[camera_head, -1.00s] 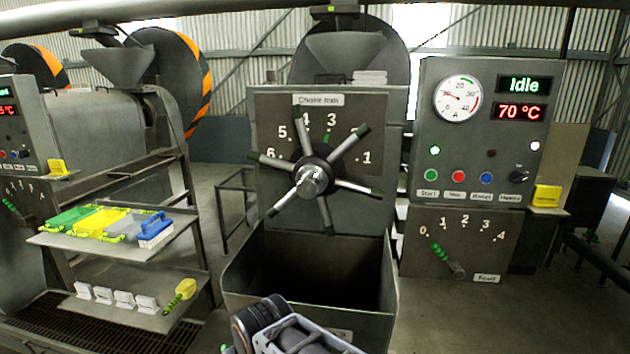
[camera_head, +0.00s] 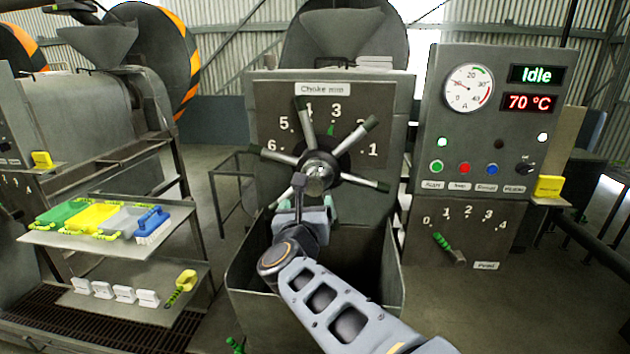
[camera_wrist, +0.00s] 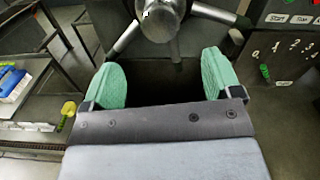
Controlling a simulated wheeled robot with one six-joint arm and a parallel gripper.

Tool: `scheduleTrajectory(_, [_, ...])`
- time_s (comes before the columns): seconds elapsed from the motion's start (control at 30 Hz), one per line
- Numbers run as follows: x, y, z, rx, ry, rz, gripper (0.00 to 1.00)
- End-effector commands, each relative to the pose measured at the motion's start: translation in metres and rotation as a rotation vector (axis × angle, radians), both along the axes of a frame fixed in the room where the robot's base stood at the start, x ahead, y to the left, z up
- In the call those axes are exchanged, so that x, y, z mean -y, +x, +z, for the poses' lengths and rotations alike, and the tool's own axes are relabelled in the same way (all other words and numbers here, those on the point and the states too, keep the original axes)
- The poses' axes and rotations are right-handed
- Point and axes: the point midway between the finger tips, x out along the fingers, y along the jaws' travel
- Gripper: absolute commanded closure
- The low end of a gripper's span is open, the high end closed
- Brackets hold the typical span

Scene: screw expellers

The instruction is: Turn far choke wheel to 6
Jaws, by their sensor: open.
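The choke wheel (camera_head: 317,177) has a shiny hub and several metal spokes with dark tips, on a grey panel labelled Choke mm (camera_head: 322,89). 1, 3, 5 and 6 are readable; one spoke partly covers the 4 and another hides the place between 3 and 1. A green mark (camera_head: 331,129) shows just below the 3. My gripper (camera_head: 306,204) is below the hub, fingers pointing at the wheel's lower part. The wrist view shows its two green fingertips (camera_wrist: 162,80) wide apart, with the hub and lower spokes just beyond. Contact with a spoke cannot be told.
An open grey bin (camera_head: 244,318) stands under the wheel. The control box (camera_head: 490,105) at right reads Idle and 70 °C, above a feed lever (camera_head: 449,249). A tray (camera_head: 42,238) with coloured items is at left. Another machine stands behind it.

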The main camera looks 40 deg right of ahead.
Motion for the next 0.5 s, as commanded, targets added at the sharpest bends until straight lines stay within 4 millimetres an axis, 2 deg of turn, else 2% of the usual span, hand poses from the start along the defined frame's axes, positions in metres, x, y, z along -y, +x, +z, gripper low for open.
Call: scheduleTrajectory(0.5, [0.066, 0.067, 0.0, 0.0, 0.004, -0.005, 0.16])
